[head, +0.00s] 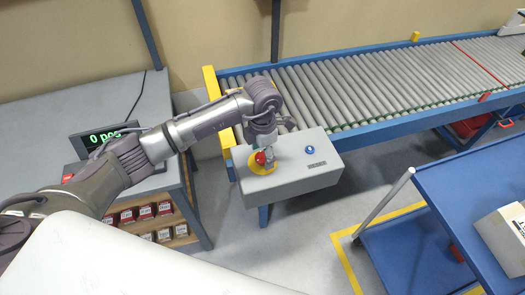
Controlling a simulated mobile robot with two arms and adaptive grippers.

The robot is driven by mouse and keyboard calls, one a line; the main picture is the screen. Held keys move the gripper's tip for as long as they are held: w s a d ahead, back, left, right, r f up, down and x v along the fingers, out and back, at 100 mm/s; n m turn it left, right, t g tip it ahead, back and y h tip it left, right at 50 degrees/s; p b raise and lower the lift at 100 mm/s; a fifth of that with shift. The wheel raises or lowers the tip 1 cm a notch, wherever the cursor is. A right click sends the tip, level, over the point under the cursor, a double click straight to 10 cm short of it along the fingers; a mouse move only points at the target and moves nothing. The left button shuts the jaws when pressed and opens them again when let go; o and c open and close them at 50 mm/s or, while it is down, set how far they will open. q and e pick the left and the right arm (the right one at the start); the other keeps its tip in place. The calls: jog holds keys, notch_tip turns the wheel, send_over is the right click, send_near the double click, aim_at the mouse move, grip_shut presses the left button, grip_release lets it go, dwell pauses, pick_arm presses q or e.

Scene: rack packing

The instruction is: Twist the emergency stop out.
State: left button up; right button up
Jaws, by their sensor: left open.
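The emergency stop (260,158) is a red mushroom button on a yellow round plate (262,169). It sits on top of a grey control box (293,182) at the end of the conveyor. My left gripper (264,148) is right above the red button and hides part of it. It is open, with its fingers down at the button; I cannot tell whether they touch it. My right gripper is not in view.
A blue button (309,150) is beside the stop on the same box. The roller conveyor (375,85) runs behind to the right. A grey table with a display (105,136) stands left. A blue cart (480,190) with a carton stands right.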

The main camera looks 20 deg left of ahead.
pick_arm(q)
jog(key=shift+c, duration=0.3)
jog(key=c, duration=1.1)
jog(key=shift+f+m+b, duration=0.15)
jog(key=shift+m+b, duration=0.35)
jog(key=shift+b, duration=0.35)
jog(key=m+b, duration=0.5)
jog(key=b, duration=0.2)
jog(key=shift+s+m+b, duration=0.15)
jog(key=shift+m+b, duration=0.9)
jog(key=shift+m, duration=0.05)
